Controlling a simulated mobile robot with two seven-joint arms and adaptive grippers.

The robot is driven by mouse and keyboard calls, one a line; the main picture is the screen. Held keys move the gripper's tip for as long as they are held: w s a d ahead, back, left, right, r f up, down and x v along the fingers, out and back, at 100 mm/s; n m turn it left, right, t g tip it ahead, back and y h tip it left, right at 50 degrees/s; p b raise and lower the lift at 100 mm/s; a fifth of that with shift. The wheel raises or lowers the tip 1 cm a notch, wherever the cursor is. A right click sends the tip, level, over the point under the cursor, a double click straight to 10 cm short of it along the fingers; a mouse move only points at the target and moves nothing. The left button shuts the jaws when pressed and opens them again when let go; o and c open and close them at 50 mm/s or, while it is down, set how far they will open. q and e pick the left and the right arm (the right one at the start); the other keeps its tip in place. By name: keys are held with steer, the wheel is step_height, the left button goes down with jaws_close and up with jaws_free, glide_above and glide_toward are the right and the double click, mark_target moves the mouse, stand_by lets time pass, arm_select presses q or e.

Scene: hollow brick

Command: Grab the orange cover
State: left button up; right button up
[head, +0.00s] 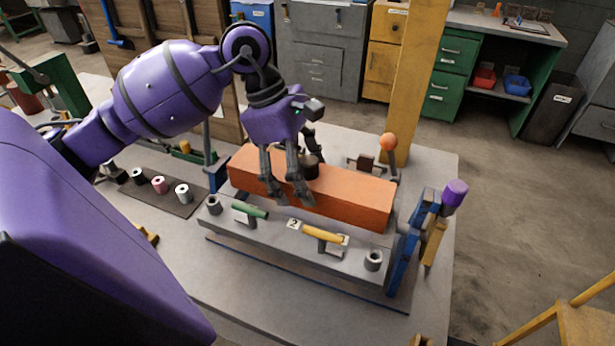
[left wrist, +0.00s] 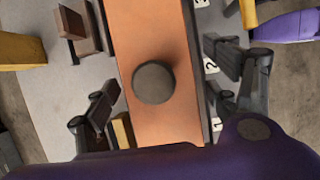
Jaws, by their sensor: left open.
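The orange cover (head: 345,194) is a long block lying across a grey fixture (head: 300,240) on the table in the head view. A dark round knob (head: 310,167) stands on its top, and it shows from above in the left wrist view (left wrist: 153,83). My left gripper (head: 290,190) is over the cover, pointing down at it. In the left wrist view its open fingers (left wrist: 168,105) are on either side of the orange cover (left wrist: 160,35), with the knob between them. Whether the fingers touch the cover cannot be told. My right gripper does not show.
The fixture's front carries a green handle (head: 250,210) and a yellow handle (head: 322,234). A blue lever with a purple knob (head: 455,193) stands at the right end. An orange ball (head: 388,141) and a yellow post (head: 415,80) are behind. Spools (head: 159,185) lie on a tray at left.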

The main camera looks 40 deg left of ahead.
arm_select(q)
steer(key=shift+x, duration=0.75)
steer(key=shift+c, duration=0.5)
steer(key=c, duration=1.1)
steer(key=shift+w, duration=0.1)
steer(key=shift+c, duration=0.9)
steer(key=shift+r, duration=0.1)
